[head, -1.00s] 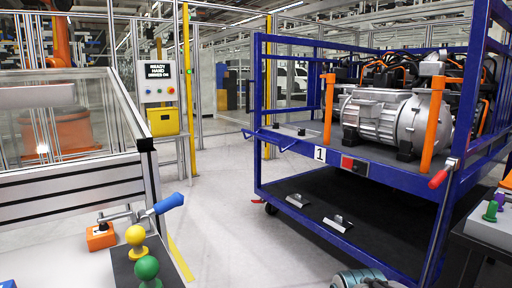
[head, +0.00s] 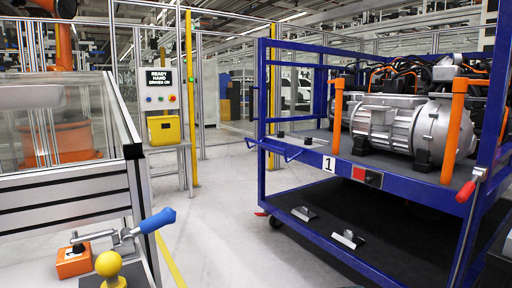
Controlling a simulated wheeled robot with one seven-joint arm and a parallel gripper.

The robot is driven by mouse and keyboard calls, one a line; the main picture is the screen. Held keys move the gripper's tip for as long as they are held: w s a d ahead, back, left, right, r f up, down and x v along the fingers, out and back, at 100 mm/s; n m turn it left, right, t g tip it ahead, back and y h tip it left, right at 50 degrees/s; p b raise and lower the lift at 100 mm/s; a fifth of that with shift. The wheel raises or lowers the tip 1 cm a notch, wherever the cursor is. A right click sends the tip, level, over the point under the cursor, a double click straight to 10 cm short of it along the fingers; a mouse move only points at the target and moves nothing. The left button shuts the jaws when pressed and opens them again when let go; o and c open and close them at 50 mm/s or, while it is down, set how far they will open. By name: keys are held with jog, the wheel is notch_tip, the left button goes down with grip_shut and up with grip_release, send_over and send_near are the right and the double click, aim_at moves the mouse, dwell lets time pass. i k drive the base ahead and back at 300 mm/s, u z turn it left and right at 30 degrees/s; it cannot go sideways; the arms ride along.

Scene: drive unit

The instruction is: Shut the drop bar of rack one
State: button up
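Rack one is the blue wheeled rack at the right, with a white plate "1" (head: 328,164) on its front deck edge. A silver drive unit (head: 400,125) sits on its upper deck behind two upright orange posts (head: 455,125). A thin blue bar (head: 285,150) sticks out low at the left end of the front edge; I cannot tell whether it is part of the drop bar. A red-handled lever (head: 467,190) hangs at the right front post. No bar crosses the front opening above the deck. My gripper is not in view.
A workbench with a blue-handled clamp (head: 155,220) and a yellow knob (head: 108,265) stands at the left. A control panel (head: 160,95) stands behind it. Clear floor (head: 225,220) lies between bench and rack. The rack's lower shelf holds two small metal brackets (head: 347,239).

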aim_at(261, 143)
jog(key=i, duration=1.2)
jog(key=u, duration=0.4)
jog(key=i, duration=1.2)
jog(key=z, duration=0.6)
